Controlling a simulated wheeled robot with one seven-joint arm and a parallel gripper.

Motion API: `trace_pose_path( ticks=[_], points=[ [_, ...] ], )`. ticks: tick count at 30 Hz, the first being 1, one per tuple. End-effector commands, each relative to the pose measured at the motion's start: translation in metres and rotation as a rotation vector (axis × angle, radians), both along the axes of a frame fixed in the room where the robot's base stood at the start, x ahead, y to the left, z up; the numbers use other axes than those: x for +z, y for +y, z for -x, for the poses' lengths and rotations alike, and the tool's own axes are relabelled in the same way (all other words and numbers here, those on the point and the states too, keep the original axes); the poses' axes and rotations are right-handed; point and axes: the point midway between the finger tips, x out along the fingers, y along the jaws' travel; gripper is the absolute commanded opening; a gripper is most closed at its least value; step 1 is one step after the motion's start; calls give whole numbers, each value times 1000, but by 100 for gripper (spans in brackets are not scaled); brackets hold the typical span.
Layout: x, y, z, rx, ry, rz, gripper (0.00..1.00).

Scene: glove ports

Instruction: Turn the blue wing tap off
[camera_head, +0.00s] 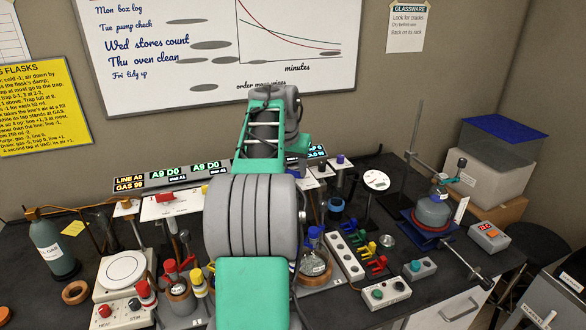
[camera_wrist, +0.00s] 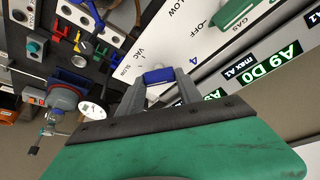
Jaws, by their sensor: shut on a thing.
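The blue wing tap (camera_wrist: 158,75) shows in the wrist view on a white panel (camera_wrist: 180,35) printed with "VAC", "SLOW" and "OFF". My gripper (camera_wrist: 159,84) is shut on its wing, with one grey finger at each side. The fingers cover part of the tap, and I cannot tell which mark it points at. In the head view my arm hides the gripper and this tap.
A green tap (camera_wrist: 236,12) is close by on the same panel. Lit displays (camera_wrist: 277,65) run along the panel's edge. In the head view a round dial (camera_head: 376,180), a flask (camera_head: 433,212) and a power strip (camera_head: 346,256) stand at right, a hotplate (camera_head: 122,270) at left.

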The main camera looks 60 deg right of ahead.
Motion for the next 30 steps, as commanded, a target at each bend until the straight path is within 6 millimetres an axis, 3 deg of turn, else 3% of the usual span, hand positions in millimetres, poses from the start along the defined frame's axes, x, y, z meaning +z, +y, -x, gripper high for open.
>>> trace_pose_path(
  ticks=[8,30],
  points=[
    [-4,0,1,72,1,-3,1],
    [0,-2,4,572,1,-6,1]
  ],
)
